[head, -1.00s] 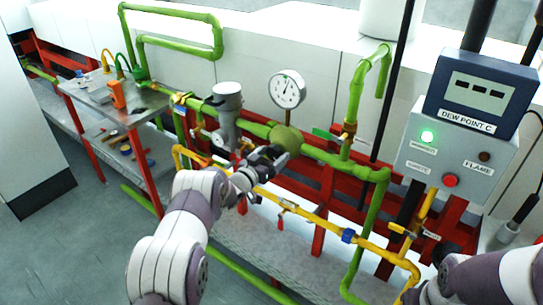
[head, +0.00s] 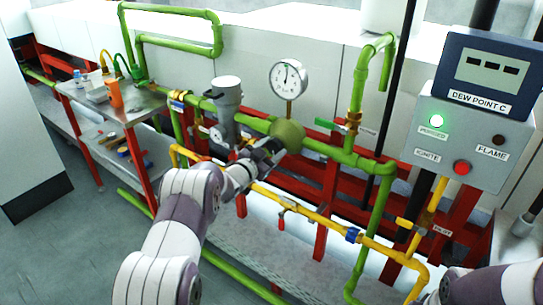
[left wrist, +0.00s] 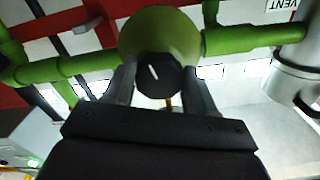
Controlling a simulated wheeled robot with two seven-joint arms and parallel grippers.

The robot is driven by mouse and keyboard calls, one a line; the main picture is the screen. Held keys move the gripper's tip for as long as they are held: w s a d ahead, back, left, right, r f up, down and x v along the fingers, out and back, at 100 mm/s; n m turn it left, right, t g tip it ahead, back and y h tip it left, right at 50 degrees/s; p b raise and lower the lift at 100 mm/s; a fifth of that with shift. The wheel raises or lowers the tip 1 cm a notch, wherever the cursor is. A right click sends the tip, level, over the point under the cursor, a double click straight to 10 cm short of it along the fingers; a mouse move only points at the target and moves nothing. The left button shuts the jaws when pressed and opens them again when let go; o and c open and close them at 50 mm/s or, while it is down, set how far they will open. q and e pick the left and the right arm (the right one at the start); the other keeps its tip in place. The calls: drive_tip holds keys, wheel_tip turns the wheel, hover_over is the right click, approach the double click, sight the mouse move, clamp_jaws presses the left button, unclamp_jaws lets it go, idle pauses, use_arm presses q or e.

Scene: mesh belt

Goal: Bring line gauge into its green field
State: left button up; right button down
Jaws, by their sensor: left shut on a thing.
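The line gauge (head: 289,77) is a round white dial on a stem above the green pipe in the head view. Its dark needle points nearly straight up; a green field on the dial is too small to make out. Below it is a round olive-green regulator body (head: 289,132), also at the top of the left wrist view (left wrist: 160,30). My left gripper (head: 272,151) is shut on the regulator's black knob (left wrist: 158,82), which carries a white mark tilted slightly left at its top. The fingers lie on either side of the knob. My right gripper is not visible.
A grey control box (head: 470,140) with a lit green lamp and a dew point display stands at the right. A yellow pipe (head: 310,214) runs below my left gripper. A grey cylindrical fitting (head: 228,110) stands left of the regulator. A bench (head: 140,108) is at the left.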

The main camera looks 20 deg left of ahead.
use_arm(q)
drive_tip(key=o, duration=1)
drive_tip(key=shift+o, duration=0.2)
drive_tip(key=b+v, duration=0.1)
drive_tip(key=v, duration=1.1)
drive_tip(key=shift+s, duration=0.35)
drive_tip(key=shift+a, duration=0.15)
